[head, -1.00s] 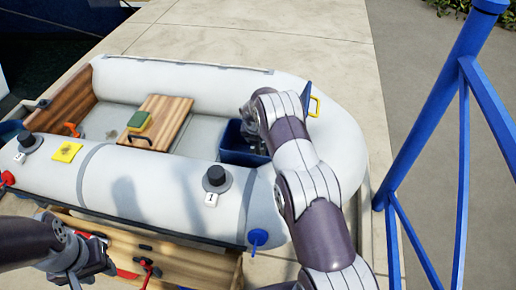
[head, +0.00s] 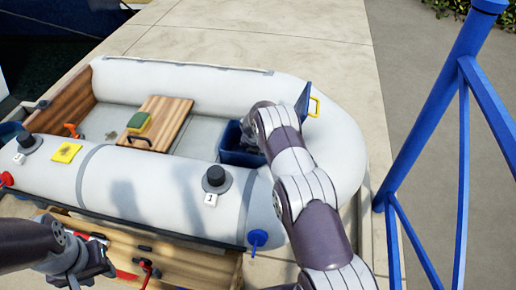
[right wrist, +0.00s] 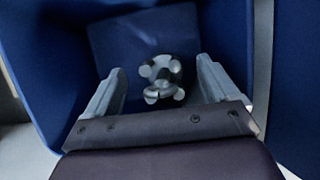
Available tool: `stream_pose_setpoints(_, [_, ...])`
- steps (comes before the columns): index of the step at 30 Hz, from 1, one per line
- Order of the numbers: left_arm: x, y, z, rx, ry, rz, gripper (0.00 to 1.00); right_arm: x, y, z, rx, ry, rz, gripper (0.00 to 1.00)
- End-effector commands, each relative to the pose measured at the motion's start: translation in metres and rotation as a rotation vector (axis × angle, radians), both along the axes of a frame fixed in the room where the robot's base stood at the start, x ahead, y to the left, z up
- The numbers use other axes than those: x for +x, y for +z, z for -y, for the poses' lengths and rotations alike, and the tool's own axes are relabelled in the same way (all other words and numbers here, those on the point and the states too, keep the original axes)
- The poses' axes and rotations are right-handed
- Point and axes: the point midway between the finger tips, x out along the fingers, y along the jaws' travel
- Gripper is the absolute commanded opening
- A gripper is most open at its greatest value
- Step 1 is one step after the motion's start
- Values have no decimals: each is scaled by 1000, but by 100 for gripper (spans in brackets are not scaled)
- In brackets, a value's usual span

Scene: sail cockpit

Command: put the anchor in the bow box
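The bow box (head: 236,156) is a dark blue open box in the bow of the grey dinghy, with its blue lid (head: 303,101) standing up. In the right wrist view its blue walls (right wrist: 285,85) surround my right gripper (right wrist: 160,95). That gripper is open, its two grey fingers apart. The anchor (right wrist: 161,80), a small grey metal piece with rounded flukes, lies on the box floor, seen between and beyond the fingers. In the head view my right arm hides it. My left gripper (head: 90,272) looks open and empty, low at the left beside the wooden locker.
The dinghy (head: 150,190) holds a wooden seat (head: 165,118) with a green-and-yellow sponge (head: 139,122). A black knob (head: 214,176) and blue valve (head: 257,238) sit on its near tube. A blue railing (head: 455,110) stands at right. A red-handled lever (head: 148,267) is near my left gripper.

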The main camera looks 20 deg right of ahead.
Motion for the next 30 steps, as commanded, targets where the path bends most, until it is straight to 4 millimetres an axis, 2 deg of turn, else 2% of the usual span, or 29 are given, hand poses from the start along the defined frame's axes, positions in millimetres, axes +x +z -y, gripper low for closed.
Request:
stream_pose_setpoints(6, [0, 4, 0, 0, 0, 0, 38, -2, 12, -2, 0, 0, 1, 88])
stream_pose_setpoints(18, [0, 15, 0, 0, 0, 0, 38, -30, 97, -23, -1, 1, 2, 88])
stream_pose_setpoints(23, [0, 16, 0, 0, 0, 0, 38, -36, 114, -27, -9, 19, 1, 88])
stream_pose_setpoints(26, [0, 16, 0, 0, 0, 0, 38, -36, 138, -29, -114, 218, 10, 88])
stream_pose_setpoints(29, [0, 16, 0, 0, 0, 0, 38, -39, 183, -47, -345, 714, 13, 88])
stream_pose_setpoints(30, [0, 16, 0, 0, 0, 0, 38, -46, 202, -62, -454, 978, 6, 88])
